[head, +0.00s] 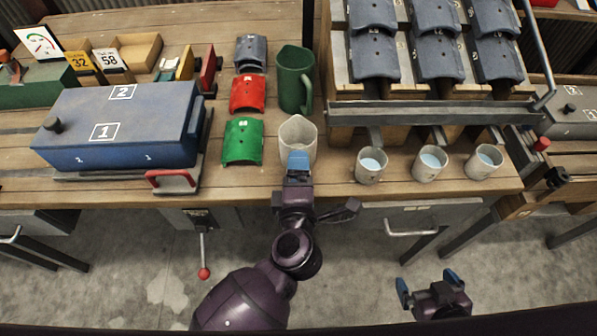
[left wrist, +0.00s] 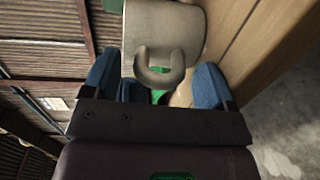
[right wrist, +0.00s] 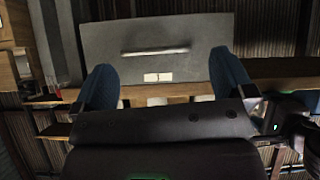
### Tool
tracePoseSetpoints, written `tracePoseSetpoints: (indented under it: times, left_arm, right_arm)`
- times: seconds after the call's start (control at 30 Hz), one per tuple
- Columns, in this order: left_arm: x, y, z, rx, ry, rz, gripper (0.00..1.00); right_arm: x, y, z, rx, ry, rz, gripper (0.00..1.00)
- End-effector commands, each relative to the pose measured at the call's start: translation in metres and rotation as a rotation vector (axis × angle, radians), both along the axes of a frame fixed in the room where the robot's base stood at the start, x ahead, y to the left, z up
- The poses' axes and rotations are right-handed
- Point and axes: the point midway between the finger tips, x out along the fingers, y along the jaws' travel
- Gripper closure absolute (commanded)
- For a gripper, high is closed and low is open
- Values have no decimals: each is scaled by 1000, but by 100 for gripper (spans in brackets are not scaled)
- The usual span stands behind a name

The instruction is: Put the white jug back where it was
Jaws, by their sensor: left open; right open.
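The white jug (head: 298,132) stands upright on the wooden bench, in front of the green jug (head: 295,80). My left gripper (head: 298,160) is open at the jug's near side. In the left wrist view the white jug (left wrist: 165,30) is right ahead, and its handle (left wrist: 158,72) lies between the two open blue fingers. I cannot tell whether a finger touches it. My right gripper (head: 428,284) is open and empty, low in front of the bench.
Three cups (head: 371,165) with light blue contents stand right of the jug along the front edge. A green curved piece (head: 243,142) lies just left of it. A blue box (head: 120,125) stands further left. A rack (head: 430,112) of grey pieces stands behind the cups.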

Motion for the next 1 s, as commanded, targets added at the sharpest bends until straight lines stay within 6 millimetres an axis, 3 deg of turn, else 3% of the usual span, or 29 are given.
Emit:
tracePoseSetpoints:
  times: [0.17,0.7,1.0]
  left_arm:
    - [-14,1,5,0,-1,-1,21]
    - [-101,5,13,0,0,0,21]
    - [-119,6,14,0,-1,0,21]
  right_arm:
    - [2,0,5,-1,-8,-1,0]
    - [1,-1,13,0,-18,-5,0]
    - [-2,0,11,2,-10,-6,0]
